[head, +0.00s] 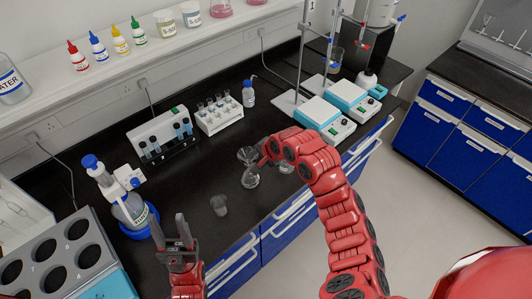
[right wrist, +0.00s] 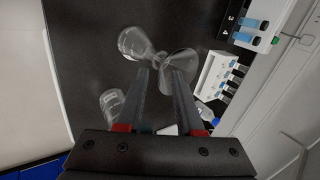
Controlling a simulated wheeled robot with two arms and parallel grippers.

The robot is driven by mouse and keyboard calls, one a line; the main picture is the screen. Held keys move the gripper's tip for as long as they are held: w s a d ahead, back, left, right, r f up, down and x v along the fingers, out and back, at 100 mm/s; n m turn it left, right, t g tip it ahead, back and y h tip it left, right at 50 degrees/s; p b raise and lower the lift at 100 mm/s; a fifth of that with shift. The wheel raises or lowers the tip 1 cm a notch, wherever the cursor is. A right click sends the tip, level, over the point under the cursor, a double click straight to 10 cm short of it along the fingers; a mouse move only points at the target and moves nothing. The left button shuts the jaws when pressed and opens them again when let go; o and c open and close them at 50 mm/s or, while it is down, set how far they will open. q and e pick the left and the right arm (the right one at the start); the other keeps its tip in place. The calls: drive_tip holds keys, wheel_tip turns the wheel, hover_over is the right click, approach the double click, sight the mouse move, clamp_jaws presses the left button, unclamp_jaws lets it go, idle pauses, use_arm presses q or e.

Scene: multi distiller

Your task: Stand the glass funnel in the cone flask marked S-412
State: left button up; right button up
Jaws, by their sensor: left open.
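No marking is readable. My right gripper (right wrist: 160,72) has its fingers apart beside the funnel, the right finger overlapping it in the picture; contact is unclear. My left gripper (head: 167,222) is open and empty over the bench's front.
Another glass vessel (right wrist: 112,103) stands close to my right gripper. A wash bottle (head: 130,210), tube rack (head: 218,115), small bottle (head: 248,95) and hotplate stirrers (head: 318,113) stand around. Bare bench lies left of the flask.

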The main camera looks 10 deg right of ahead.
drive_tip(key=b+v, duration=0.2)
drive_tip(key=v, duration=1.5)
drive_tip(key=shift+f, duration=0.1)
